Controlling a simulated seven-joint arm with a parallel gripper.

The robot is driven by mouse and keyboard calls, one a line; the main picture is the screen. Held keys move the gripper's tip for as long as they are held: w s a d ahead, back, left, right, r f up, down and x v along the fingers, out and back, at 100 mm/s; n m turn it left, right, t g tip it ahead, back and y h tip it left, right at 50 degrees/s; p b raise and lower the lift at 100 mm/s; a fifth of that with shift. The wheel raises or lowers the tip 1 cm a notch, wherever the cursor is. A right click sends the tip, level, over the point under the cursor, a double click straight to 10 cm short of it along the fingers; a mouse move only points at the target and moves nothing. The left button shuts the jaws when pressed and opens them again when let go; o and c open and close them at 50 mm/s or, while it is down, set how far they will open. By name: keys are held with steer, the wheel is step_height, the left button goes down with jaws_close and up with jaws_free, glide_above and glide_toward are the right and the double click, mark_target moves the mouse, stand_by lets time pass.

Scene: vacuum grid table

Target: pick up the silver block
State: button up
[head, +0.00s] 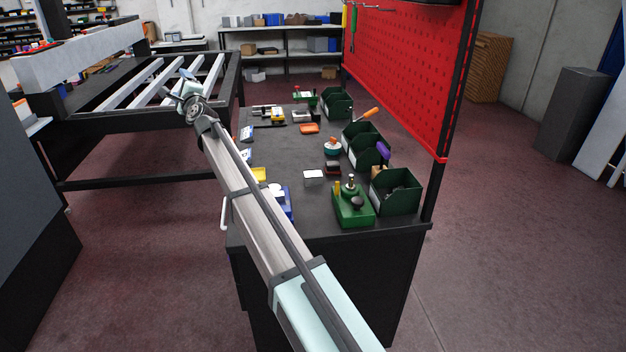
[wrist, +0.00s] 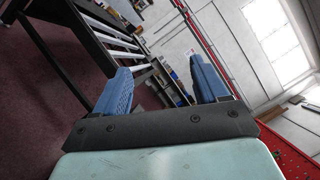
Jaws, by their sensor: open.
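My gripper (head: 183,79) is at the far end of my arm, raised beyond the left edge of the workbench (head: 283,150) and in front of the slatted table. In the wrist view, the two blue fingers of my gripper (wrist: 160,76) stand wide apart with nothing between them. A small pale, flat-topped piece (head: 313,174) lies on the bench, and a greyish piece (head: 301,116) lies farther back. I cannot tell which of them, if either, is the silver block. My gripper is well apart from both. My arm hides part of the bench's left side.
Green bins (head: 397,192) line the bench's right side. A green holder with knobs (head: 353,203) stands at the front right, and an orange piece (head: 309,128) lies farther back. A red pegboard (head: 405,75) rises behind the bins. The middle of the bench has clear room.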

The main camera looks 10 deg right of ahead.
steer(key=w+d+f+n+g, duration=0.3)
steer(key=d+f+n+g, duration=0.1)
steer(key=d+f+g, duration=0.25)
steer(key=m+g+h, duration=0.4)
steer(key=g+h, duration=0.5)
steer(key=g, duration=0.3)
glide_above(313, 174)
step_height(313, 174, down, 12)
step_height(313, 174, down, 13)
steer(key=shift+w+f, duration=0.1)
steer(key=shift+f, duration=0.05)
steer(key=shift+c, duration=0.3)
steer(key=c, duration=1.2)
steer(key=shift+o, duration=0.2)
